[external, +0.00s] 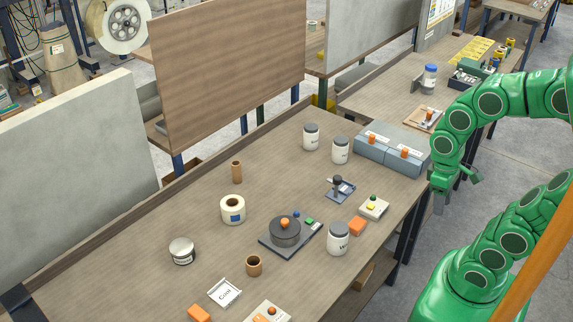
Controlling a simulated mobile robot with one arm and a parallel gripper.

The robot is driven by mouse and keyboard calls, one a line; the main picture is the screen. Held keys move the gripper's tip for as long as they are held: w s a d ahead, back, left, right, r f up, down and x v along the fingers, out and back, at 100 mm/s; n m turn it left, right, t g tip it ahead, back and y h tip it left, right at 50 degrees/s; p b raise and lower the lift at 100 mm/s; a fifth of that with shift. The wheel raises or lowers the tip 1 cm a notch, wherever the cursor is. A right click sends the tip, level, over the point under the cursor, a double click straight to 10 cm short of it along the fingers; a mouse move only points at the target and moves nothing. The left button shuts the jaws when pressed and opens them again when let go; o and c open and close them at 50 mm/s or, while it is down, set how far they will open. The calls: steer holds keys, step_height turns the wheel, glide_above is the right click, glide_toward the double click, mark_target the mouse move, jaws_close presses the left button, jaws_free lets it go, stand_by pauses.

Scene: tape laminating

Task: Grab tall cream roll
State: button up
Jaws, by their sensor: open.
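The cream roll (233,209) stands upright on the wooden workbench, left of the dark round device. It has a brown hole in its top and a blue mark on its side. My gripper (456,190) hangs from my green arm at the right, past the bench's front edge. It is open, with nothing seen between its fingers, and well apart from the roll.
Between my gripper and the roll stand a dark turntable device (285,232), a white jar (338,238), an orange block (357,226), a button box (374,207) and a small press (340,188). Grey boxes (375,143) sit at the right. Bare bench surrounds the roll.

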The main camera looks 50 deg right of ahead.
steer(key=o, duration=1.1)
